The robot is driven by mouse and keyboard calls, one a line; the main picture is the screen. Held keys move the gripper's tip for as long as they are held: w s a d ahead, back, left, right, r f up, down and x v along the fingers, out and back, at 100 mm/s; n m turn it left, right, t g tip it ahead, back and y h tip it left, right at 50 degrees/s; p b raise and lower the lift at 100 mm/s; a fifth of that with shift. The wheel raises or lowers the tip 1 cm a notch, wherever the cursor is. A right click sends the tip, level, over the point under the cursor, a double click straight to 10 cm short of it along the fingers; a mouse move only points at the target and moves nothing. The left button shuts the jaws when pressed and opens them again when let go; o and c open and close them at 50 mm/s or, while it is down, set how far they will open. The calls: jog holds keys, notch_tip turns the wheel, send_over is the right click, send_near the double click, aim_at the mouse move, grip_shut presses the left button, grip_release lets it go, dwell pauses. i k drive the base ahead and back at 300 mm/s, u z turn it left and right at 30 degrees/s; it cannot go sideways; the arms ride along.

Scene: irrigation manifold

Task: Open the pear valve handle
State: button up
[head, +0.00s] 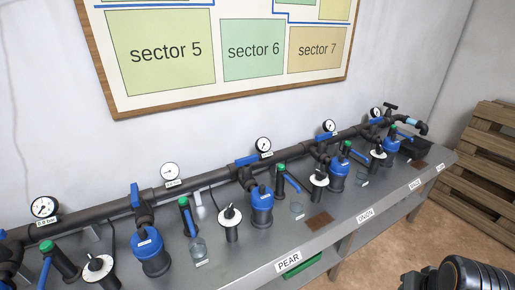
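A white label reading PEAR (289,262) is on the front edge of the metal bench. Behind it to the left stands a blue filter body (262,209). Further left, another blue lever handle (135,195) stands upright above a second blue filter body (151,255). I cannot tell for certain which handle belongs to the PEAR label. My gripper's fingers are not in view; only a dark arm part of mine with an orange ring shows at the bottom right, apart from the bench.
The pipe (205,178) runs along the wall with several gauges. Green-capped units (184,203), white-dial units (230,217) and clear cups (198,247) crowd the bench (250,250). A green tray (304,267) is beneath its edge. Pallets (490,150) stand right; floor between is clear.

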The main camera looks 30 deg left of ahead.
aim_at(246, 161)
jog(key=u, duration=0.3)
jog(key=i, duration=0.8)
jog(key=u, duration=1.2)
jog(key=i, duration=0.7)
jog(key=u, duration=0.7)
